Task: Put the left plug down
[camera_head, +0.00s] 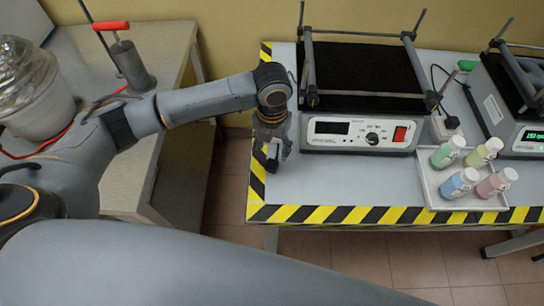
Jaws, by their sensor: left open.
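My left gripper (277,155) points down at the left end of the grey table (340,180), left of the first shaker. It is open. A small dark piece (268,163) shows at its fingers, low over the striped edge; I cannot tell whether it is the left plug or part of the gripper. A black plug (452,122) sits at a white socket box (440,130) between the two shakers, with a black cable running up from it. My right gripper is not in view.
The first shaker (360,133) has a red switch. A second shaker (525,140) with a lit green display stands at right. A tray (432,193) holds several coloured bottles (461,183). The tabletop in front of the first shaker is clear. A side table (165,60) stands left, across a gap.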

